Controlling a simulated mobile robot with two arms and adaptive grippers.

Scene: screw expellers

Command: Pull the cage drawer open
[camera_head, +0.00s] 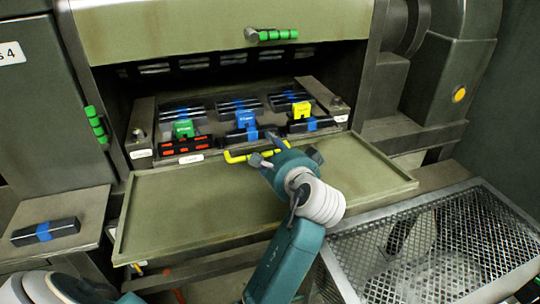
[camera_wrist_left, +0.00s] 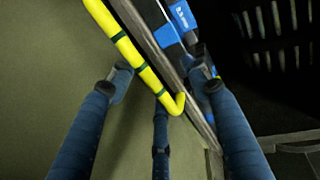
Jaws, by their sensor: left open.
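The cage drawer (camera_head: 143,117) sits in the dark opening of the machine, with black bars and green, blue and yellow tagged blocks in it. Its yellow bar handle (camera_head: 236,157) runs along the front edge, partly hidden by my gripper. My left gripper (camera_head: 285,154) is open at the right part of this handle. In the left wrist view the yellow handle (camera_wrist_left: 125,45) passes between the spread fingers of the gripper (camera_wrist_left: 162,75), and its bent end shows near the drawer edge. I cannot tell whether any finger touches it. My right gripper is not in view.
A wide green tray (camera_head: 180,215) lies in front of the drawer, below my left arm. A raised hatch with a green handle (camera_head: 275,35) is above. A mesh basket (camera_head: 350,245) stands at lower right. A side shelf (camera_head: 85,208) at left holds a black bar with a blue band (camera_head: 45,231).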

